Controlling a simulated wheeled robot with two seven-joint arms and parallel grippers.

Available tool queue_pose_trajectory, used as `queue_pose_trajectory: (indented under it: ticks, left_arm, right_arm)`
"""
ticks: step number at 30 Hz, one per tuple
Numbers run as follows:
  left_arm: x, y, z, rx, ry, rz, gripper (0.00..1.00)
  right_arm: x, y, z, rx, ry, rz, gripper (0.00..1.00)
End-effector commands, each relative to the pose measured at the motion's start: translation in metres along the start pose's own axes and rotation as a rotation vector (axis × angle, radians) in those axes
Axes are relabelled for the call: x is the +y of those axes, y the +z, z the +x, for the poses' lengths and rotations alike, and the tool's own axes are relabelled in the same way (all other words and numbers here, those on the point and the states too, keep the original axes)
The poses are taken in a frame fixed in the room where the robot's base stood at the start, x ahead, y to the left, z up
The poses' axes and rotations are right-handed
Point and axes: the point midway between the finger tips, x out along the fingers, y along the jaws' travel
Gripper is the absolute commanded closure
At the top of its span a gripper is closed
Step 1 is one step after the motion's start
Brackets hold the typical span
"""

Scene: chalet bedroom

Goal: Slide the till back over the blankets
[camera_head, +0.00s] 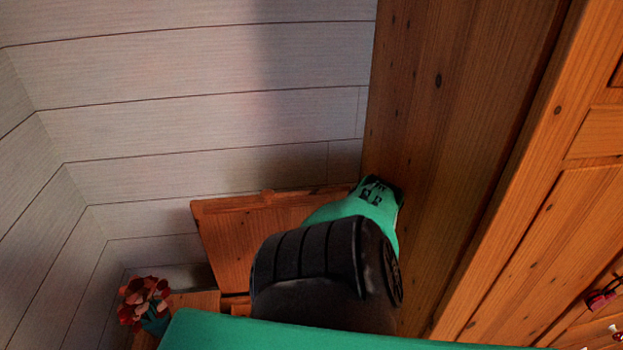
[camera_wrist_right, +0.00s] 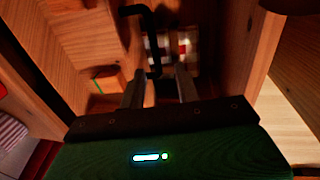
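In the right wrist view, my right gripper (camera_wrist_right: 160,84) is open, its two dark fingers pointing into a wooden chest. A black bar handle (camera_wrist_right: 150,40) lies just beyond the fingers, its lower end showing between them; I cannot tell whether they touch. Wooden panels (camera_wrist_right: 85,38) at the left of the handle may be the till, but its outline is unclear. A red, white and brown checked blanket (camera_wrist_right: 163,46) shows deeper inside, right of the handle. In the head view, the raised chest lid (camera_head: 235,235) is partly covered by my green and black arm. My left gripper is out of view.
A wooden cabinet side (camera_head: 450,130) stands close at the right of my arm. A plank wall (camera_head: 200,100) is behind the lid. Red flowers (camera_head: 143,298) in a teal vase stand at lower left. A striped cloth (camera_wrist_right: 10,132) shows at the wrist view's left edge.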

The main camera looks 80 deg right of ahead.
Motion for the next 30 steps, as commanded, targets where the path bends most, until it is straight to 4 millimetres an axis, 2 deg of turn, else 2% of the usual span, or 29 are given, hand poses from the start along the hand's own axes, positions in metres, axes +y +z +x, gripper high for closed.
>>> queue_pose_trajectory:
  ticks: [1, 6, 12, 18, 30]
  left_arm:
    - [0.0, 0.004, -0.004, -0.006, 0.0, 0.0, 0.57]
    - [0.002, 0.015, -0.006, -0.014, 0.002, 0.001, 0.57]
    - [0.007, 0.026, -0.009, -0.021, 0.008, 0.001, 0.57]
    - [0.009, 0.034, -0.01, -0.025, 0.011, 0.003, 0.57]
    - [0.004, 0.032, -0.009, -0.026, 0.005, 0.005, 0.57]
  right_arm:
    - [-0.001, 0.0, -0.015, 0.001, -0.003, -0.003, 0.67]
    - [-0.001, -0.001, -0.049, 0.001, -0.003, -0.004, 0.67]
    - [-0.002, 0.0, -0.079, 0.0, -0.003, -0.001, 0.67]
    - [-0.002, 0.0, -0.094, 0.0, -0.003, -0.001, 0.67]
    - [-0.001, 0.0, -0.096, 0.0, -0.001, 0.0, 0.67]
